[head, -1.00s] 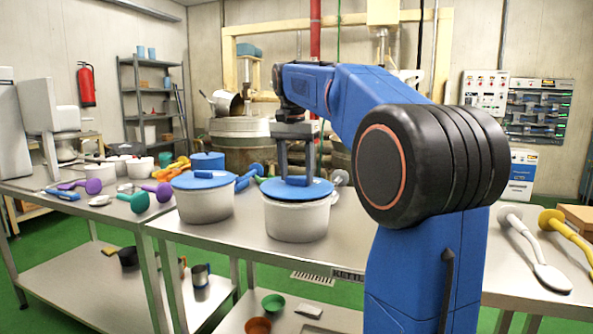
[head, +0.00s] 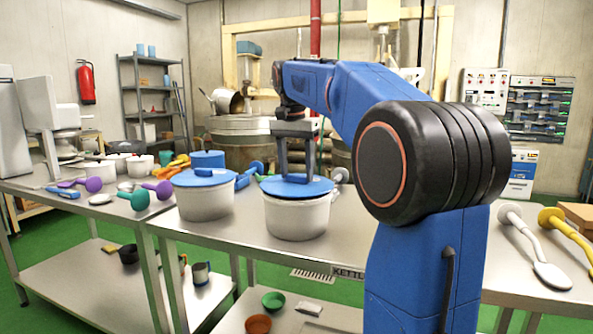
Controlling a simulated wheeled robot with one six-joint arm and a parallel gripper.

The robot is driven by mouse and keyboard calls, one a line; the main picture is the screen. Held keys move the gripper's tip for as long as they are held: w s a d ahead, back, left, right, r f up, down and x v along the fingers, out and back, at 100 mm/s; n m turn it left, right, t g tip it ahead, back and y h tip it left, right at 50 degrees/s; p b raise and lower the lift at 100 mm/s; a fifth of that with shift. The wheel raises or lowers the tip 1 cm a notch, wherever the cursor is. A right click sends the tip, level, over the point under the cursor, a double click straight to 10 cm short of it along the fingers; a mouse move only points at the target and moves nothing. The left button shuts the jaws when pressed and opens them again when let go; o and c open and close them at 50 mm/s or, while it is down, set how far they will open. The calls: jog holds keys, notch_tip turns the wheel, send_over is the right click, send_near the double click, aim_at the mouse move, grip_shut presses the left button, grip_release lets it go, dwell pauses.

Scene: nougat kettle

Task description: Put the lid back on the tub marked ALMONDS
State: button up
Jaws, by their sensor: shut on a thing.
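My gripper (head: 297,172) points down over a white tub (head: 297,217) near the middle of the steel table. It is shut on a blue lid (head: 272,186), which lies over the tub's mouth; the lid looks slightly tilted and I cannot tell whether it is fully seated. A second white tub (head: 204,203) with a blue lid (head: 203,177) stands just left of it. No marking is readable on either tub, so I cannot tell which is ALMONDS.
A blue-handled tool (head: 248,176) lies between the tubs. Purple and green scoops (head: 139,199) lie to the left. A white spoon (head: 535,250) and a yellow-handled tool (head: 568,236) lie on the right. The table front (head: 240,234) is clear.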

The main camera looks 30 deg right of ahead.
jog(key=shift+f, duration=0.35)
dwell(1.1)
jog(key=o, duration=1.7)
jog(key=shift+r, duration=3.45)
